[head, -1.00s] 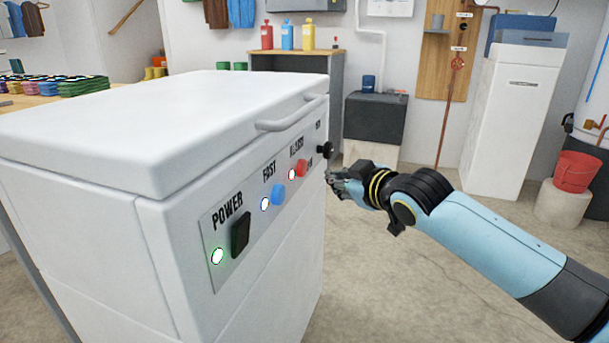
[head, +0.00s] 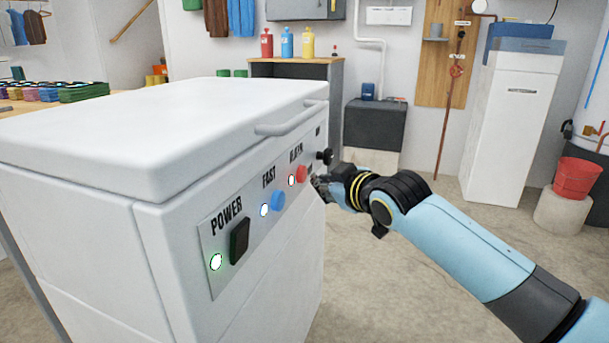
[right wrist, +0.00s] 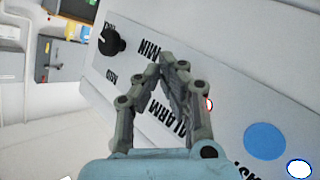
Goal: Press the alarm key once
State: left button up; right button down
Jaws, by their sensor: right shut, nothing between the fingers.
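The red alarm key (head: 301,174) is on the front panel (head: 220,286) of a white chest-like machine, below the ALARM label, with a small white light (head: 292,180) at its left. My right gripper (head: 316,183) is shut and empty, close to the panel just right of the red key. My left gripper is not in view.
The blue FAST key (head: 278,201) and black POWER key (head: 239,241) with a green-rimmed light (head: 216,262) sit left along the panel. A black knob (head: 325,157) sticks out to the right of the alarm key. The floor right of the machine is clear.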

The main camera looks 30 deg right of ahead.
dwell(0.8)
jog(key=shift+w+a, duration=0.3)
jog(key=shift+w+a+p, duration=0.25)
jog(key=shift+w+p, duration=0.05)
jog(key=shift+w, duration=0.05)
dwell(0.8)
jog(key=shift+s+d+p, duration=0.5)
jog(key=shift+s+p, duration=0.15)
jog(key=shift+s, duration=0.05)
